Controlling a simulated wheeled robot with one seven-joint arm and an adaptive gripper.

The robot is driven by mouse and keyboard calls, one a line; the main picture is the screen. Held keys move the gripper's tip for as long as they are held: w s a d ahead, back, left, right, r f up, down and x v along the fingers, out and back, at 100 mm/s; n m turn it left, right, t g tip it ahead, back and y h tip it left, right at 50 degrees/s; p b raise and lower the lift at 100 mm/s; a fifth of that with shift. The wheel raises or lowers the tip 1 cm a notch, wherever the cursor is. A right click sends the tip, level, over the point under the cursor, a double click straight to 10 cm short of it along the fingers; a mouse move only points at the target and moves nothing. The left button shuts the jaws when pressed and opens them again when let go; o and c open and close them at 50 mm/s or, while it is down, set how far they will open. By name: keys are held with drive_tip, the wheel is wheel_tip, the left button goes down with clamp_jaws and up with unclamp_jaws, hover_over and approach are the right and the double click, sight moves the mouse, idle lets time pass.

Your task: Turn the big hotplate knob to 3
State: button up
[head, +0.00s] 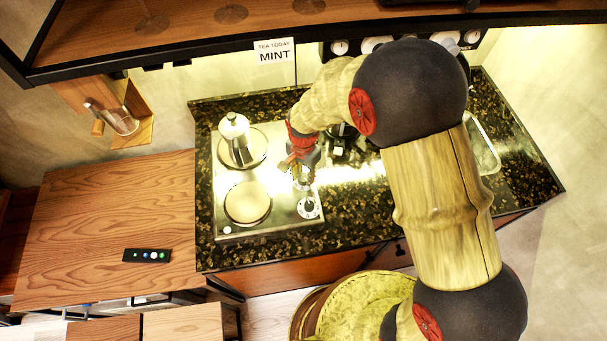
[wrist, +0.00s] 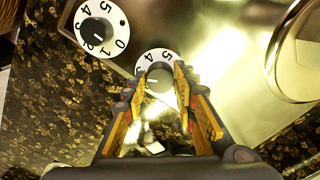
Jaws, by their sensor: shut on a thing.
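The steel hotplate (head: 283,222) sits on the dark speckled counter. It has a front plate (head: 248,202) and a back plate carrying a moka pot (head: 236,137). Two white numbered dials sit along its right side. The front dial (head: 308,208) is uncovered; in the wrist view (wrist: 95,28) it has a black centre. My gripper (head: 303,171) is over the rear dial (wrist: 149,57). In the wrist view my gripper (wrist: 160,100) has its fingers on both sides of that dial's knob, shut on it. Digits 4 and 5 show beyond the fingers.
A metal-rimmed round thing (wrist: 283,60) is close on the right in the wrist view. A wooden shelf (head: 190,40) with a "MINT" sign (head: 274,52) runs above. A wooden table (head: 100,225) stands left, holding a black button strip (head: 146,255).

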sight(303, 177)
drive_tip(key=o, duration=1.1)
drive_tip(key=shift+o, duration=0.3)
wheel_tip(303, 177, up, 12)
idle(0.3)
